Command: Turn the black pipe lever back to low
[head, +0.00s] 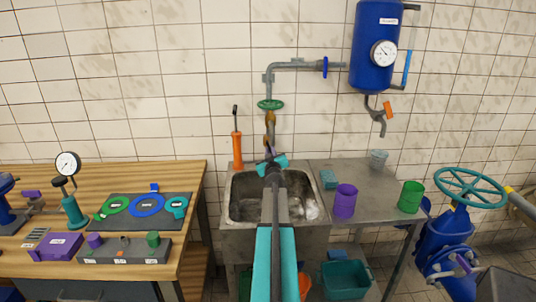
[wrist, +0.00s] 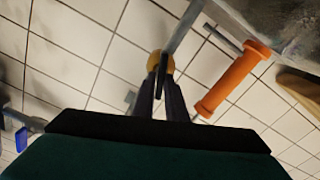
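My gripper (head: 270,155) reaches over the sink toward the brass-coloured spout (head: 270,122) on the wall pipe. In the wrist view the dark fingers (wrist: 160,72) lie close together, with a rounded yellow-brown end (wrist: 155,62) just behind their tips. Whether they touch it or hold anything cannot be told. I cannot make out a black pipe lever for certain. A dark handle (head: 235,112) stands up from an orange cylinder (head: 237,150) left of the spout. That orange cylinder also shows right of the fingers in the wrist view (wrist: 232,82), apart from them.
The steel sink (head: 232,222) lies below my arm. A green handwheel (head: 270,104) sits above the spout. Purple (head: 345,200) and green (head: 411,196) cups stand on the counter to the right. A blue tank (head: 375,45) hangs above. A wooden bench (head: 130,175) is left.

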